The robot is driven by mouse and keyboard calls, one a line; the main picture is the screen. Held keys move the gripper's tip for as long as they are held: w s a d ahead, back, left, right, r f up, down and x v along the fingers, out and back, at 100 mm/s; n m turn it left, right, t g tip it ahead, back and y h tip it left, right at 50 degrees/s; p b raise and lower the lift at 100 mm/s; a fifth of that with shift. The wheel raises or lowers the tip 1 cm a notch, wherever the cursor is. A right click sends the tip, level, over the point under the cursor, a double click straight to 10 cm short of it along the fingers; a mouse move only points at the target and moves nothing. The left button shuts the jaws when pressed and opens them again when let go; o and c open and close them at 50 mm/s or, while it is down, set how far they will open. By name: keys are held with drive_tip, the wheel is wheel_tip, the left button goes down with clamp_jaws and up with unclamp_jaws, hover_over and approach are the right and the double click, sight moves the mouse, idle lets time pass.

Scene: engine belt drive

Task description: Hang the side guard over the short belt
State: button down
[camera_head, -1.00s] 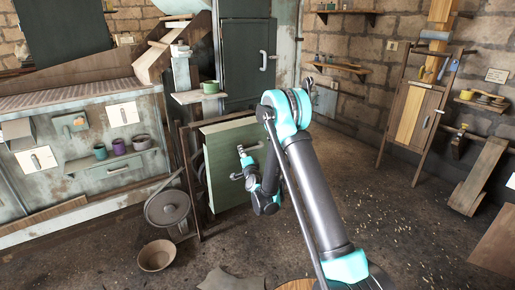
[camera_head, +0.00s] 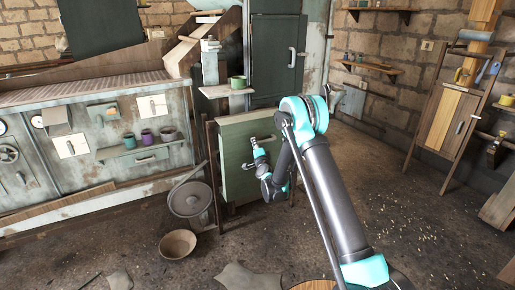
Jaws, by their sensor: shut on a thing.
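The side guard appears to be the pale green panel (camera_head: 236,150), upright with a lighter top face, at the middle of the head view. My gripper (camera_head: 248,166) is at the front of this panel, below a dark handle (camera_head: 266,139). It is shut on the panel, though the fingers are small and the exact grip is hard to see. My arm covers the panel's right side. A grey round wheel (camera_head: 189,198) stands just left of the panel, beside a wooden post frame (camera_head: 214,180). I cannot make out the short belt; the panel may hide it.
A brown bowl (camera_head: 178,244) lies on the floor in front of the wheel. A long bench (camera_head: 90,165) with small pots is on the left. A small shelf (camera_head: 224,91) with a green cup is behind the panel.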

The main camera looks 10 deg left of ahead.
sight(250, 141)
drive_tip(key=shift+w+a, duration=0.6)
drive_tip(key=shift+w, duration=0.3)
drive_tip(key=shift+w+a, duration=0.6)
drive_tip(key=shift+w, duration=0.3)
drive_tip(key=shift+w+a, duration=0.6)
drive_tip(key=shift+w, duration=0.3)
drive_tip(key=shift+w+a, duration=0.65)
drive_tip(key=shift+w, duration=0.25)
drive_tip(key=shift+w+a, duration=0.6)
drive_tip(key=shift+w, duration=0.3)
drive_tip(key=shift+f, duration=1.15)
idle(1.3)
drive_tip(key=c, duration=1.3)
unclamp_jaws()
drive_tip(key=shift+s+f, duration=0.1)
